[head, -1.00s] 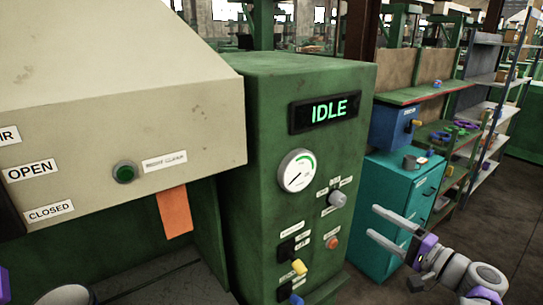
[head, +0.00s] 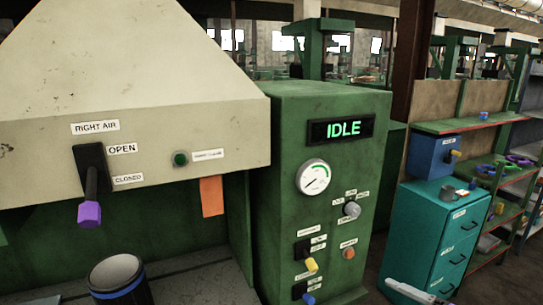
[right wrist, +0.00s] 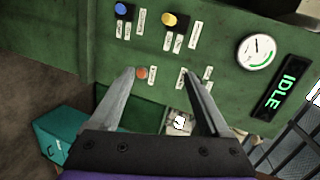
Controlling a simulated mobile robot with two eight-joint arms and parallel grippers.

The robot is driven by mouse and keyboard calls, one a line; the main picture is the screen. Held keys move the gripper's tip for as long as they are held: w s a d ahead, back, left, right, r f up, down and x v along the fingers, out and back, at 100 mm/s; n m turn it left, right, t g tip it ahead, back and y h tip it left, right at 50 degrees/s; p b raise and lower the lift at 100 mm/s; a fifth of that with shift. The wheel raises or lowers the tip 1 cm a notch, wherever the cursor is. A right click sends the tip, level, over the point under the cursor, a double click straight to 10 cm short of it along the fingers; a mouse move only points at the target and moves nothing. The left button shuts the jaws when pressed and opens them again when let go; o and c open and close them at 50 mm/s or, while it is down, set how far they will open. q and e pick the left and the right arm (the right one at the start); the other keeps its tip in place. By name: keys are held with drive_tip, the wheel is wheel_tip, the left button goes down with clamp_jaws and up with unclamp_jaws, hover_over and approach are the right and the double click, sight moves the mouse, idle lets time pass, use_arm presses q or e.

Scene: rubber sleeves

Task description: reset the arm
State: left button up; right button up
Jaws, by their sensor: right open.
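My right gripper (right wrist: 158,78) is open and empty in the right wrist view. Its two grey fingers point toward the green control cabinet (right wrist: 205,18), with the red button (right wrist: 142,73) by the left fingertip. Whether they touch the panel I cannot tell. In the head view only part of a finger (head: 410,292) of this gripper shows at the bottom edge, right of the cabinet (head: 285,130). The cabinet's display (head: 341,130) reads IDLE. My left gripper is not in view.
A beige hood at left carries a purple-handled RIGHT AIR lever (head: 90,190), hanging down, and a green button (head: 180,158). A dark cylinder (head: 118,280) stands below. A teal drawer cabinet (head: 432,235) and a shelf (head: 500,190) are at right. Open floor lies between the cabinets.

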drive_tip(key=s+a+f+n+g+h, duration=0.1)
drive_tip(key=s+a+f+n+g, duration=0.25)
drive_tip(key=a+f, duration=0.45)
drive_tip(key=s+a+f+n+g+h, duration=0.3)
drive_tip(key=s+f+n+h, duration=0.3)
drive_tip(key=s, duration=0.5)
drive_tip(key=shift+a+f+n, duration=0.2)
drive_tip(key=shift+f+n, duration=0.55)
drive_tip(key=shift+f, duration=0.55)
drive_tip(key=shift+s+g, duration=0.1)
drive_tip(key=shift+g, duration=0.15)
